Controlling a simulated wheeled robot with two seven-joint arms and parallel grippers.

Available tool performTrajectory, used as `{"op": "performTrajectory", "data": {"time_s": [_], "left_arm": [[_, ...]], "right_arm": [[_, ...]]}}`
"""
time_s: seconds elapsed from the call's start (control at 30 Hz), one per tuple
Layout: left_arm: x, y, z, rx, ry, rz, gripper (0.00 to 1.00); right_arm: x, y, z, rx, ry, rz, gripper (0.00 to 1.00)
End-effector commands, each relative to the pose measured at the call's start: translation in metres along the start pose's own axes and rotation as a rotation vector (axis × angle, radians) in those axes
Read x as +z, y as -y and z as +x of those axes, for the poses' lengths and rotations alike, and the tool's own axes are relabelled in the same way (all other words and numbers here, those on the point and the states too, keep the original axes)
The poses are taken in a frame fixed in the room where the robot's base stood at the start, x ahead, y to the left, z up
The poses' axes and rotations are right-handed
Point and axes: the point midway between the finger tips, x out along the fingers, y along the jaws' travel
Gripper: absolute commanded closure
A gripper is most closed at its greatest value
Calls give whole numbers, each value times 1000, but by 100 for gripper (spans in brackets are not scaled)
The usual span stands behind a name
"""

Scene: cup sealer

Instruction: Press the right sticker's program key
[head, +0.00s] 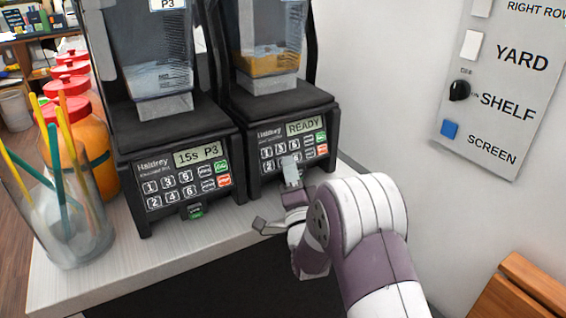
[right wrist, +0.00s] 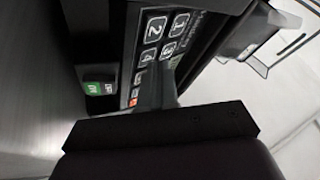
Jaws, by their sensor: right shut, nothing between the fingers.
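Two Haldrey blenders stand side by side on the counter. The left blender (head: 180,140) shows "15s P3" and its jar carries a "P3" sticker (head: 168,4). The right blender (head: 275,105) shows "READY"; its jar holds something orange, and no sticker on it is in view. My right gripper (head: 291,168) is shut and empty, with its fingertips over the lower keys of the right blender's keypad (head: 308,153) and hiding part of them. In the right wrist view the fingertip (right wrist: 166,88) reaches over the keypad (right wrist: 152,53) beside key 4; contact cannot be told. My left gripper is out of view.
A glass with coloured straws (head: 70,220) and red-lidded jars (head: 68,85) stand at the left. A wall panel with switches (head: 500,75) is at the right. The counter's front strip (head: 150,260) is clear.

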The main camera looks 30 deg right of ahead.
Motion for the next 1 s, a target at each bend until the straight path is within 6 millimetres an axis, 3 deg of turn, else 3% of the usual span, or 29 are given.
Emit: {"op": "performTrajectory", "data": {"time_s": [1.0], "left_arm": [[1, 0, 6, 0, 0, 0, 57]], "right_arm": [[0, 0, 0, -1, -1, 0, 100]]}}
